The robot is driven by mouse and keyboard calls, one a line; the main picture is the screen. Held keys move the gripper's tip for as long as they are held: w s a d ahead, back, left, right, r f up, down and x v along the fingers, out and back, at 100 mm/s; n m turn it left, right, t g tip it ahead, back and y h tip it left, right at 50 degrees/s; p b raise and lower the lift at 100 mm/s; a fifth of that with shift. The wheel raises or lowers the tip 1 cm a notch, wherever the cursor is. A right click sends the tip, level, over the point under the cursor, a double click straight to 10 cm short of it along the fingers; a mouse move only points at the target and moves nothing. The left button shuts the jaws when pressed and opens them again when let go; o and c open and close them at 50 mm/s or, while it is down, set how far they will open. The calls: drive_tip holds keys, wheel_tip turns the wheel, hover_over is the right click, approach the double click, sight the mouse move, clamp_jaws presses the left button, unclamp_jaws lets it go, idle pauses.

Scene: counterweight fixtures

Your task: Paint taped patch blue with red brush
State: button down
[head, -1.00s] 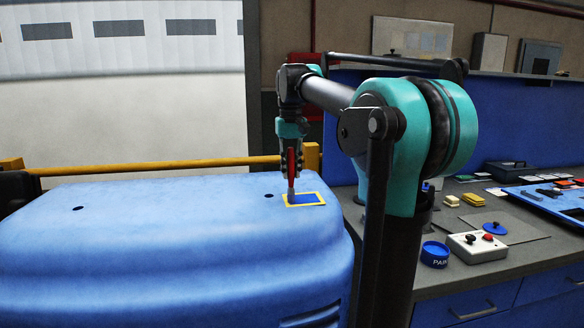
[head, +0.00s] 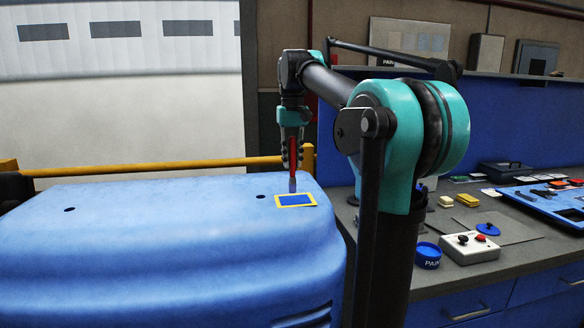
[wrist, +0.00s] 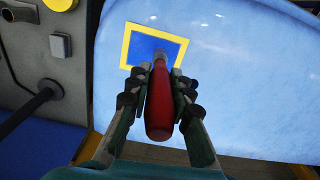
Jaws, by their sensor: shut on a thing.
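My gripper (head: 292,152) is shut on the red brush (head: 293,172), which points bristles down. The red handle (wrist: 159,100) also shows between the fingers in the wrist view. The patch (head: 295,199) is deep blue inside a yellow tape frame on the light blue curved cover (head: 150,235). It also shows in the wrist view (wrist: 146,48). In the head view the bristles appear at the far edge of the frame; I cannot tell whether they touch it. In the wrist view the brush end overlaps the patch's lower part. The blue paint pot (head: 427,257) stands on the bench.
The grey bench (head: 515,250) at the right holds a button box (head: 470,247), a blue round lid (head: 488,229), yellow blocks (head: 467,200) and a blue tool tray (head: 545,205). A yellow rail (head: 150,168) runs behind the cover. The cover's top is otherwise clear.

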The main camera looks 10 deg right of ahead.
drive_tip(key=shift+r, duration=2.3)
